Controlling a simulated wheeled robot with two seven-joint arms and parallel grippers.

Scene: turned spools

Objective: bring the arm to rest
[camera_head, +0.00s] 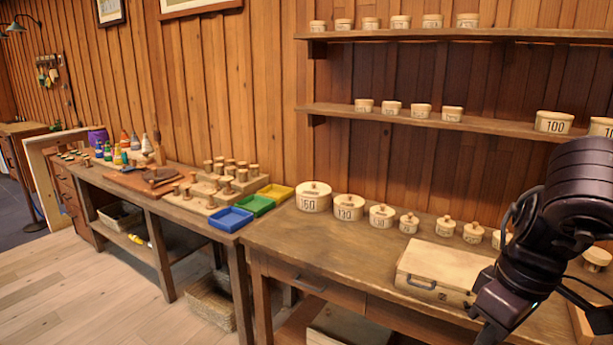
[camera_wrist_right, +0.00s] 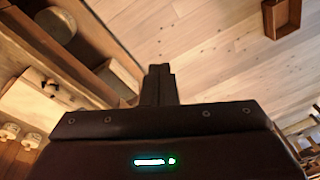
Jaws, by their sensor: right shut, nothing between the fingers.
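My right arm (camera_head: 575,200) comes in from the right in the head view, bent in front of the near workbench (camera_head: 345,250). Its dark wrist hangs near the front edge, beside the wooden case (camera_head: 440,268). In the right wrist view my right gripper (camera_wrist_right: 160,72) is shut, its fingers together with nothing between them. Behind it are the plank floor and the bench front. My left gripper is in neither view.
Round lidded boxes (camera_head: 313,197) line the back of the bench. Shelves (camera_head: 420,122) with smaller boxes hang above. At left, another bench holds spools on boards, blue (camera_head: 231,219), green and yellow trays. The floor (camera_head: 70,285) at left is clear.

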